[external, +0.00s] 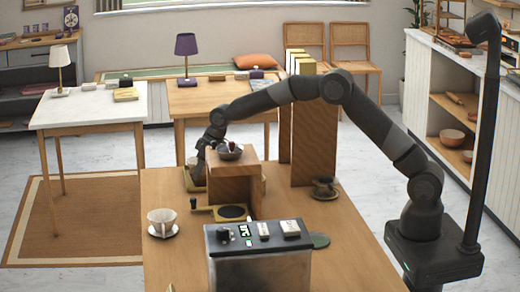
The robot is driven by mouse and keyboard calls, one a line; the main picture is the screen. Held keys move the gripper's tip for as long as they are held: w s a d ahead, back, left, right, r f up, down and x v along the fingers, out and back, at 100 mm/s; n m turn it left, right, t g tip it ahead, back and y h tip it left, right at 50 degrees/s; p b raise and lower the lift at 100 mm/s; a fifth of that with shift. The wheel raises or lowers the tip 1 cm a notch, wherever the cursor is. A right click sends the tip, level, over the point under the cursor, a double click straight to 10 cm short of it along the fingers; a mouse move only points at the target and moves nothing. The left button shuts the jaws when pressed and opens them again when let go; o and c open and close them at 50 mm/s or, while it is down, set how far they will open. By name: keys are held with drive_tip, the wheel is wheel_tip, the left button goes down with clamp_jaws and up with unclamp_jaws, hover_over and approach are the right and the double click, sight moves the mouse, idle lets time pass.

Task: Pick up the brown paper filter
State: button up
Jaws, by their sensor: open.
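My gripper (199,160) reaches down at the far left of the wooden counter (160,262), beside a wooden block stand (235,178). It is open, with its fingertips low over a tan, flat-looking item (190,184). I cannot tell whether this item is the brown paper filter or a tray, because it is small and partly covered by my gripper. No other thing in view is clearly a brown paper filter. Whether the fingers touch anything is too small to tell.
A grey bowl (230,153) with a dark item sits on the block stand. Nearer are a white dripper (161,220), a hand grinder (233,212) and a coffee machine (259,257). A dark cup (324,186) and tall wooden panels (314,145) stand right of the stand.

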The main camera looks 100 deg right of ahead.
drive_tip(key=shift+x, duration=0.9)
drive_tip(key=shift+c, duration=0.2)
drive_tip(key=c, duration=0.6)
drive_tip(key=shift+r, duration=0.15)
